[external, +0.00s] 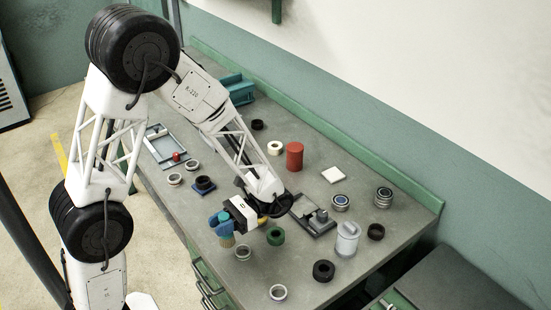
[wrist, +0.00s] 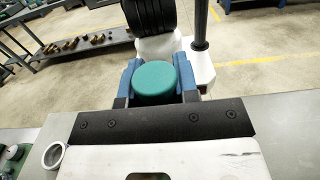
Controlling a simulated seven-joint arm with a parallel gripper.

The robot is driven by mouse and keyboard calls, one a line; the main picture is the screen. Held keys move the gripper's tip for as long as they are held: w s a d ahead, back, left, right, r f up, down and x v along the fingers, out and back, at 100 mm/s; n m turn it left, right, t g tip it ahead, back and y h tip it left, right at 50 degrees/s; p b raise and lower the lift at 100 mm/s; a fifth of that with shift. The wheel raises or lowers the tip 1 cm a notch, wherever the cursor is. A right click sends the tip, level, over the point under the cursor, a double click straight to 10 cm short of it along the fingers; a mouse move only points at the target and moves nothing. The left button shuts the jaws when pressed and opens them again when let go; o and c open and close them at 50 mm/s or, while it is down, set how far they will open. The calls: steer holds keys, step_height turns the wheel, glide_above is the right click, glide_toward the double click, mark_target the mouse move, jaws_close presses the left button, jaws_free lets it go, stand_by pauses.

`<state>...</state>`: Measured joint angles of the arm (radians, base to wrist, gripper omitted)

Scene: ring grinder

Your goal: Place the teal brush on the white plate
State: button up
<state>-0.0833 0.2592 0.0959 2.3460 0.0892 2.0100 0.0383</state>
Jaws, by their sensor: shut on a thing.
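The teal brush (external: 226,229) is held above the front edge of the table in the external view, with its tan bristles pointing down. Its round teal top (wrist: 154,83) fills the space between the blue fingers in the wrist view. My gripper (wrist: 155,88) is shut on the brush; it also shows in the external view (external: 221,219). The white plate (external: 333,174) is a small flat square lying on the table, to the right of and farther back than my gripper. Nothing is on it. The plate is not seen in the wrist view.
A red cylinder (external: 294,156) stands left of the plate. A grey fixture (external: 314,219) and a green ring (external: 275,236) lie right of my gripper. A clear-grey cylinder (external: 347,239) and several rings are scattered around. The table around the plate is mostly clear.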

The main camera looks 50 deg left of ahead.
steer(key=w+a+r+m+t+y, duration=0.4)
steer(key=w+a+m+t+y, duration=0.55)
steer(key=w+m+y, duration=0.5)
steer(key=w+d+r+m+t, duration=0.2)
steer(key=w+r+m+t, duration=0.3)
steer(key=w+t, duration=0.45)
steer(key=w+d+r+m+t, duration=0.2)
steer(key=w+r+m+t, duration=0.3)
steer(key=w+t, duration=0.45)
step_height(320, 180, down, 11)
steer(key=shift+w+f, duration=0.2)
steer(key=shift+w, duration=0.05)
steer(key=shift+g+y, duration=0.25)
steer(key=w+a+f, duration=0.1)
steer(key=w+a, duration=0.1)
steer(key=w, duration=1.3)
steer(key=shift+f, duration=0.2)
